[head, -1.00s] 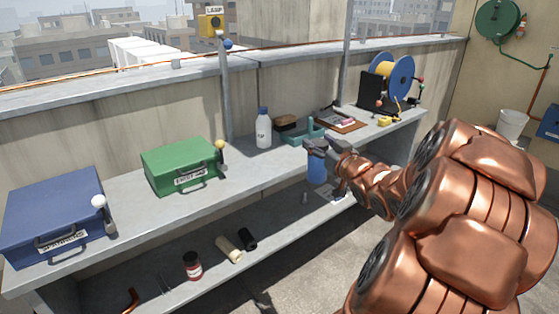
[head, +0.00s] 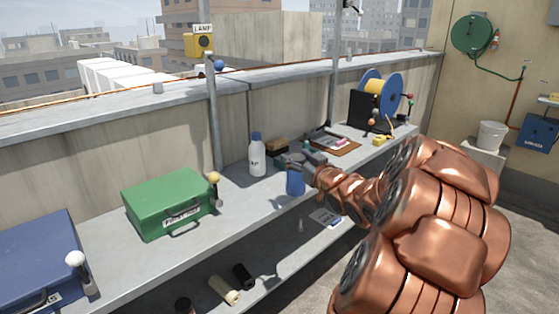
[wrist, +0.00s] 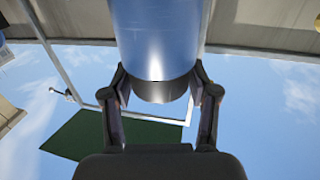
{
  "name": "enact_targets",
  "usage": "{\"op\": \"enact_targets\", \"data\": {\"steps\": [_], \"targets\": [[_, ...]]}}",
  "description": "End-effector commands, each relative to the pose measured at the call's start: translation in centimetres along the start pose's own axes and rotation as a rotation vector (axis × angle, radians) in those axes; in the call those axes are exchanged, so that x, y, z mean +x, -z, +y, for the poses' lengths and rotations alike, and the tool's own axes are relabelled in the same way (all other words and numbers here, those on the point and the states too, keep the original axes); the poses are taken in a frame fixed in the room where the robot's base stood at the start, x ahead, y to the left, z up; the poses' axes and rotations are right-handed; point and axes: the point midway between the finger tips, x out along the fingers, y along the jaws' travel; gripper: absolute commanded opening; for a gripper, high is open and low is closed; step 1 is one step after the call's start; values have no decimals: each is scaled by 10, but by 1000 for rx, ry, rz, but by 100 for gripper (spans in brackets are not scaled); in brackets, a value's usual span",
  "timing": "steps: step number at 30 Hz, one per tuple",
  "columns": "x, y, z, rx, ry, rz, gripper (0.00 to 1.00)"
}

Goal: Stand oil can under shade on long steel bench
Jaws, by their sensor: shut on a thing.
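A blue metallic can (head: 295,182), which I take to be the oil can, is held upright at the front edge of the long steel bench (head: 262,196). My gripper (head: 300,163) is shut on it; in the wrist view the can (wrist: 155,40) sits between both fingers. I cannot tell whether its base touches the bench. A dark green panel on a pale frame, likely the shade (wrist: 85,137), shows in the wrist view. The head view does not show it.
A white bottle (head: 257,157) stands behind the can. A green case (head: 165,200) and blue case (head: 38,258) are to the left. A cable reel (head: 398,90) stands at the far right end. Posts (head: 213,120) rise behind the bench.

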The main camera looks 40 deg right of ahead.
Motion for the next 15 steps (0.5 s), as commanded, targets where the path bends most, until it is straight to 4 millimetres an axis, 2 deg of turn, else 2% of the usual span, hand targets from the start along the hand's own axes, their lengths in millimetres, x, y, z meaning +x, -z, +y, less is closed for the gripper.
{"op": "enact_targets", "data": {"steps": [15], "targets": [[92,-7,10,-1,1,3,0]]}}
